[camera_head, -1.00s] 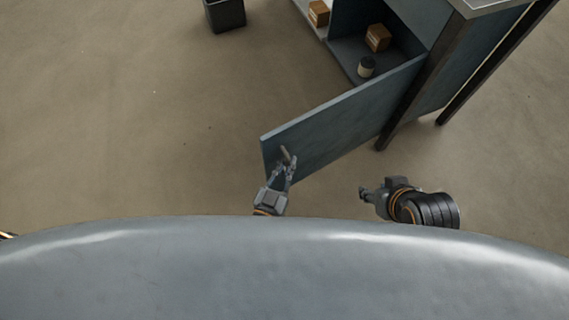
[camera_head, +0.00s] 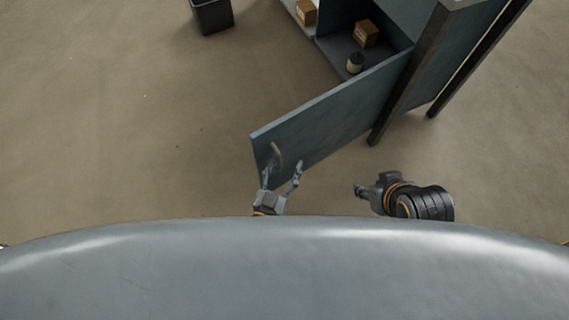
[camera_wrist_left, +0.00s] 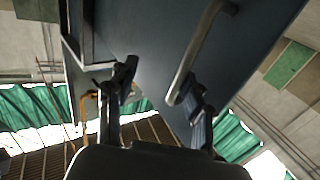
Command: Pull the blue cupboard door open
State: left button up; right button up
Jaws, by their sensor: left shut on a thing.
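The blue cupboard door (camera_head: 326,120) stands swung well out from the cupboard, with the inside showing. Its curved metal handle (camera_head: 275,155) is near the free edge; in the left wrist view the handle (camera_wrist_left: 204,45) runs down to one fingertip. My left gripper (camera_head: 281,174) is at the handle and shut on it, though its fingers stand wide apart. The left wrist view shows the same fingers (camera_wrist_left: 157,84), one against the handle's lower end. My right gripper (camera_head: 360,190) is to the right, clear of the door; its fingers are too small to read.
The cupboard interior holds a brown box (camera_head: 366,33) and a small jar (camera_head: 355,62). Another box (camera_head: 306,12) is on the shelf beside it. A dark bin (camera_head: 212,14) stands at the back. The floor (camera_head: 120,120) left of the door is clear.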

pick_arm(q)
jog(key=shift+s+d+f, duration=0.3)
jog(key=shift+s+d, duration=0.3)
jog(key=shift+s+a, duration=0.1)
jog(key=shift+s, duration=0.05)
jog(key=v, duration=0.3)
jog(key=a+v, duration=0.1)
jog(key=v, duration=0.7)
jog(key=shift+w+a+r, duration=0.15)
jog(key=shift+w+r, duration=0.05)
jog(key=shift+r, duration=0.1)
jog(key=shift+c, duration=0.8)
